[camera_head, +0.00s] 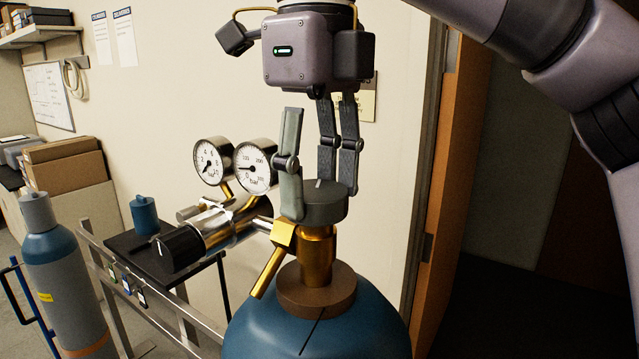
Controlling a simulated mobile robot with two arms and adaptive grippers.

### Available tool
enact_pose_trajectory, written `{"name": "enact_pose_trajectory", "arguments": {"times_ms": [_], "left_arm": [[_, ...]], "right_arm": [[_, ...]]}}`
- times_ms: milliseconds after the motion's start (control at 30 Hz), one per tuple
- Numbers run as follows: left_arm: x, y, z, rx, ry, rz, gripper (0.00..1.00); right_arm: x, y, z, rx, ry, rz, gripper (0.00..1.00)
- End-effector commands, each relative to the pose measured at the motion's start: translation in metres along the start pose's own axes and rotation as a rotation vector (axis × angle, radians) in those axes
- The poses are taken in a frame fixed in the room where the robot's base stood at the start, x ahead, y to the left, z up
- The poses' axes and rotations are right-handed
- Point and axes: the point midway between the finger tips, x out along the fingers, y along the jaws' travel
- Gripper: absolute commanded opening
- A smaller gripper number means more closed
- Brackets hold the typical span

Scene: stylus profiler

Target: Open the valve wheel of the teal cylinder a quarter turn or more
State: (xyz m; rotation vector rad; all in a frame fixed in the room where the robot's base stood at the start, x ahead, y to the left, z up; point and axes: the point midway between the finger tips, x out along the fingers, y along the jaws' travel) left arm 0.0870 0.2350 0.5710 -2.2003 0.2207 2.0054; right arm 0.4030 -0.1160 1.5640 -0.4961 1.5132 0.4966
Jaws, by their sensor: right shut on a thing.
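The teal cylinder (270,335) stands upright at the bottom centre, with a brown collar and a brass valve (316,262) on top. The dark grey valve wheel (323,212) sits on the valve and has a pale mark on its top. My right gripper (322,195) comes down from above, with its fingers around the wheel's rim. It is shut on the wheel, one finger at the left side and others at the back right. The far side of the wheel is partly hidden by the fingers. My left gripper is not in view.
A regulator (225,225) with two round gauges (255,165) joins the valve's left side, close to my fingers. A grey-blue cylinder (65,285) stands far left beside a metal rail. Cardboard boxes (68,170) lie behind. A door frame (465,170) stands to the right.

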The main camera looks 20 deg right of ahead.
Motion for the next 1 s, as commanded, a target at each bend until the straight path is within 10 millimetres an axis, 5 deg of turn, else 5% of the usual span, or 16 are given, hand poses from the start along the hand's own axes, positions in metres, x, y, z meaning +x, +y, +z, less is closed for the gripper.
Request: {"name": "enact_pose_trajectory", "arguments": {"times_ms": [333,633,667,1000], "left_arm": [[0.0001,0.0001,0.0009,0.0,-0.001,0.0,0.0],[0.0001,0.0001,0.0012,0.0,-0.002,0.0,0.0],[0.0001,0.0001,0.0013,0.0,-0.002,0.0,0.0],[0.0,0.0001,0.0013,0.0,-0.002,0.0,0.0]], "right_arm": [[0.0004,-0.0002,-0.0001,-0.471,0.0,0.001,0.06],[0.0005,-0.0003,-0.0001,-0.511,0.0,0.001,0.06],[0.0005,-0.0003,-0.0001,-0.511,0.0,0.001,0.51],[0.0003,-0.0004,-0.0001,-0.509,0.0,0.0,0.7]]}}
